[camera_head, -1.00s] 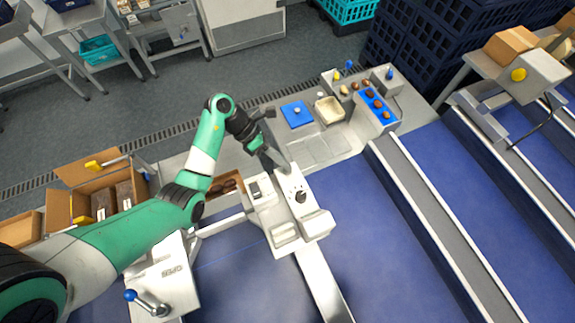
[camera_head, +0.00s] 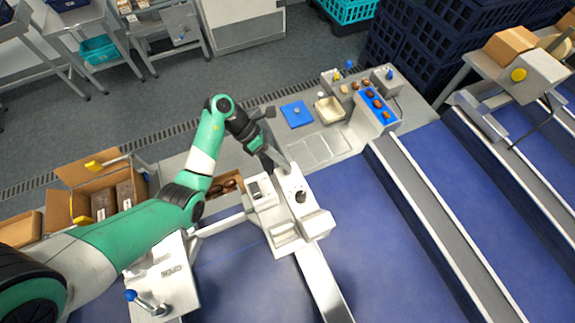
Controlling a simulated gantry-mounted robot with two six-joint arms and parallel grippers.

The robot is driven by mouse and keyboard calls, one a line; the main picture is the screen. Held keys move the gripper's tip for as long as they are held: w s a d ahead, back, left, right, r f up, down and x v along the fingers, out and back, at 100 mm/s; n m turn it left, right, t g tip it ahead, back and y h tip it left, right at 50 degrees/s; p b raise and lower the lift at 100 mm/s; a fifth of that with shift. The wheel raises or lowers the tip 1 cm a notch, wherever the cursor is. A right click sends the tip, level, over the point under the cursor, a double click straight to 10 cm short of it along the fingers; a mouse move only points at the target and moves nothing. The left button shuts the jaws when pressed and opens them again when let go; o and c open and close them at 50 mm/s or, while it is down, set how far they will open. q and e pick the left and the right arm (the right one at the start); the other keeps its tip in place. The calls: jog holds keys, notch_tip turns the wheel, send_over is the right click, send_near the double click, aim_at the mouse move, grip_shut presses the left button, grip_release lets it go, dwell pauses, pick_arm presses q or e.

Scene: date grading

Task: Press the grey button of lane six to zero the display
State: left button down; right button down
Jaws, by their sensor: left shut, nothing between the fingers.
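A white weighing unit (camera_head: 288,232) stands in the middle of the view, between the blue belts. It has a small dark display (camera_head: 255,188) on its left part and a dark round knob (camera_head: 300,196) on its right part. My left gripper (camera_head: 285,168) is shut and empty, with its fingers pointing down toward the back of the unit. I cannot tell whether the tips touch it. I cannot make out a grey button or a lane number; the gripper may hide the button. My right gripper is not in view.
An open cardboard box (camera_head: 85,207) with dark packs stands at the left. A blue square lid (camera_head: 297,114), a cream tub (camera_head: 330,109) and a blue tray (camera_head: 372,118) of dates lie on the back counter. A blue-knobbed lever (camera_head: 131,296) stands at lower left.

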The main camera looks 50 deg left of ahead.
pick_arm(q)
jog(key=shift+f, duration=0.1)
jog(key=shift+f, duration=0.35)
jog(key=shift+f+b, duration=0.5)
jog(key=shift+b, duration=0.1)
dwell(0.5)
jog(key=shift+r, duration=0.1)
jog(key=shift+r+p, duration=0.8)
jog(key=shift+p, duration=0.1)
notch_tip(320, 180, up, 5)
jog(key=p, duration=0.4)
jog(key=shift+p, duration=0.35)
